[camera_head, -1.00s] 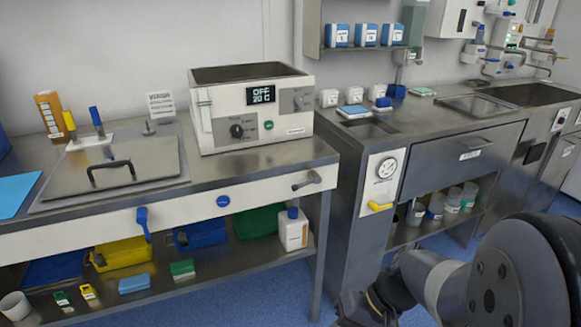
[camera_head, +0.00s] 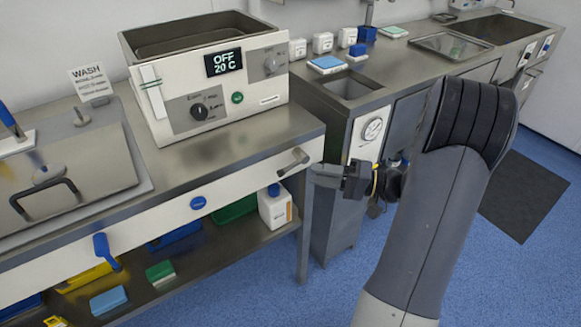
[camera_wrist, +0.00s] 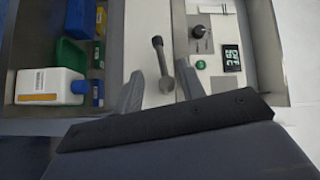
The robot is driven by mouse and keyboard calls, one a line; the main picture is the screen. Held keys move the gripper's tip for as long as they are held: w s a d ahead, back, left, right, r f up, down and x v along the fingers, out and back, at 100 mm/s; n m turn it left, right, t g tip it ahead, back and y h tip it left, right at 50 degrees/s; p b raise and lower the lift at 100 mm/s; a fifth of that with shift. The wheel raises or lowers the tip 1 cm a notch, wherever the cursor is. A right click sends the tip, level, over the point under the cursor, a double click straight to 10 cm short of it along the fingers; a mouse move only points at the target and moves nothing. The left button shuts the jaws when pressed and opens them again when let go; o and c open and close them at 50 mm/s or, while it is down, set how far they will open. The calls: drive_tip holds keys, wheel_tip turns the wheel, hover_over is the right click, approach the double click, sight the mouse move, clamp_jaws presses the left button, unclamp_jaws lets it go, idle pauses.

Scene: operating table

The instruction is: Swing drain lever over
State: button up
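A grey metal lever (camera_head: 293,160) with a rounded end sits on the white front panel of the left bench, near its right end below the water bath (camera_head: 215,80). My gripper (camera_head: 320,172) is just to the right of it. In the wrist view the lever (camera_wrist: 161,62) lies ahead between the two fingers of my gripper (camera_wrist: 160,88), which are apart. I cannot tell whether either finger touches it. A blue lever (camera_head: 106,250) hangs from the same panel farther left. No drain label is readable by either lever.
The bath display (camera_head: 230,63) reads OFF 20 C. A white bottle with a blue cap (camera_head: 275,208) stands on the lower shelf. The right bench with its gauge (camera_head: 372,130) stands behind my arm. Blue floor in front is clear, with a dark mat (camera_head: 525,195) at right.

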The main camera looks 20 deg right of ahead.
drive_tip(key=x, duration=0.7)
drive_tip(key=shift+c, duration=0.2)
clamp_jaws()
idle(0.4)
